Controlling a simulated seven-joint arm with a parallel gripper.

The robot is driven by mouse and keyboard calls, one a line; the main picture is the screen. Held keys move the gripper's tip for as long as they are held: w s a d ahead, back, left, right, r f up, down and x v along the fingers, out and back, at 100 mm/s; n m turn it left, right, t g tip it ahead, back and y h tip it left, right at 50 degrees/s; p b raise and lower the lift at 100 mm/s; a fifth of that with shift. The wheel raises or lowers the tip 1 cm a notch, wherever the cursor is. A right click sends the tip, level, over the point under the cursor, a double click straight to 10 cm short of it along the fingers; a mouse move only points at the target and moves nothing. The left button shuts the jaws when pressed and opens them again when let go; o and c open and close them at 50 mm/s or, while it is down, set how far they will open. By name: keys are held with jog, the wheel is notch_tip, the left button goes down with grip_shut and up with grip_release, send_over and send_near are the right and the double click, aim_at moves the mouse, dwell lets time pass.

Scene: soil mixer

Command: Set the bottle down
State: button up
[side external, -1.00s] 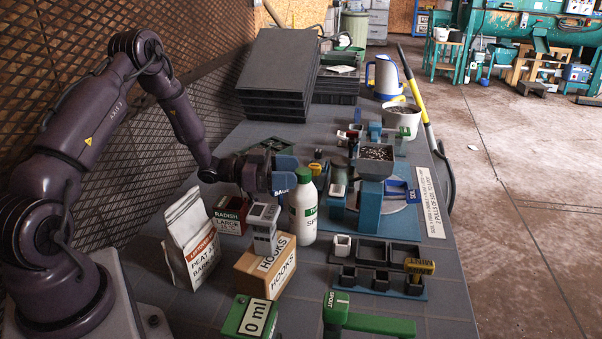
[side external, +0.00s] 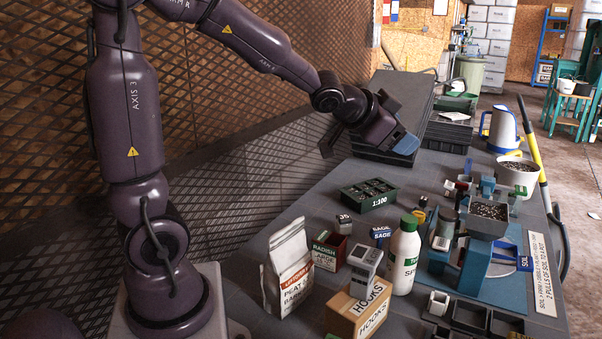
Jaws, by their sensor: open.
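My gripper (side external: 400,136), with blue finger pads, is raised well above and behind the bottle, in front of the stacked dark trays. It is open, empty and apart from the bottle. The bottle's base is partly hidden by its own near side and the grey device beside it.
A grey device (side external: 364,262), a hooks box (side external: 361,310), a peat bag (side external: 288,268) and a radish box (side external: 329,250) stand left of the bottle. A blue soil dispenser (side external: 474,262) stands right. A 1:100 seed tray (side external: 373,197) lies behind.

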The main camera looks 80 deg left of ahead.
jog(key=s+d+n+g+h, duration=0.1)
jog(key=s+d+g, duration=0.2)
jog(key=s, duration=0.7)
jog(key=s+d+f+n+g+h, duration=0.1)
jog(key=s+d+g, duration=0.2)
jog(key=s+d, duration=0.4)
jog(key=s, duration=0.4)
jog(key=shift+d, duration=0.25)
